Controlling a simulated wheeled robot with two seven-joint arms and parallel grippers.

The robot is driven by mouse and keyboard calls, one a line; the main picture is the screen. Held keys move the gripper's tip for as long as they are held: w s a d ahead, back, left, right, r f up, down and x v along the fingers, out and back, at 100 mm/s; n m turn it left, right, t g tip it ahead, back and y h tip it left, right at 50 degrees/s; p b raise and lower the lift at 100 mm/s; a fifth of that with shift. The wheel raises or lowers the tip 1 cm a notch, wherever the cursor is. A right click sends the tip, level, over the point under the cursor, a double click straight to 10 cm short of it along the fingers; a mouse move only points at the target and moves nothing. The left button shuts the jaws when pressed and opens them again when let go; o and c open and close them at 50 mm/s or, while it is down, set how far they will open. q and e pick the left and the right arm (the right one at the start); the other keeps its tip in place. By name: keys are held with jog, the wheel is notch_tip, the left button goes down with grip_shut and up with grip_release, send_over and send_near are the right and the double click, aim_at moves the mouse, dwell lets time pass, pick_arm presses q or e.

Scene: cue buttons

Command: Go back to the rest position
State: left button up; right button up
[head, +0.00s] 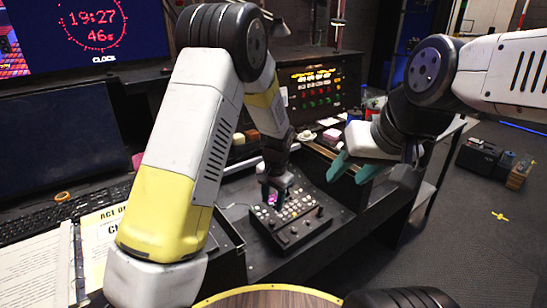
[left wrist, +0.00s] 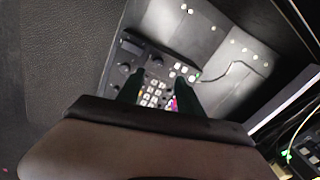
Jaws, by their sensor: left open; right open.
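My left gripper (head: 275,187) is open above a small black button panel (head: 290,230) on the dark desk. The panel also shows in the left wrist view (left wrist: 128,52), with rows of small pale buttons (left wrist: 152,92) between and beyond the fingers. A pink-purple spot (left wrist: 172,103) shows near one finger. My left fingers partly hide the panel, and I cannot tell whether they touch it. My right gripper (head: 362,172) is open and empty, to the right of the panel and above the desk's right side.
A keyboard (head: 90,203) and a binder with papers (head: 35,265) lie at the left. A monitor with a red clock (head: 85,35) stands behind. A console with lit buttons (head: 318,88) is at the back. Black boxes (head: 477,155) stand on the floor at right, with free floor around.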

pick_arm(q)
jog(key=s+a+r+n+t+h, duration=0.1)
jog(key=s+a+r, duration=0.2)
jog(key=r, duration=0.4)
jog(key=s+a+r+n+h, duration=0.1)
jog(key=s+a+r+n, duration=0.1)
jog(key=s+a+r, duration=0.3)
jog(key=s+a+r+n+t, duration=0.1)
jog(key=s+r, duration=0.1)
jog(key=r, duration=0.6)
jog(key=s+a+r+n+t, duration=0.1)
jog(key=s+a+r, duration=0.1)
jog(key=s, duration=0.5)
jog(key=s+a+r+n+t, duration=0.1)
jog(key=s+a+r+n, duration=0.1)
jog(key=s+r, duration=0.3)
jog(key=s+a, duration=0.1)
jog(key=s, duration=0.2)
jog(key=shift+s+r+t+h, duration=0.15)
jog(key=shift+s+t+h, duration=0.05)
jog(key=shift+t+h, duration=0.2)
jog(key=shift+a, duration=0.1)
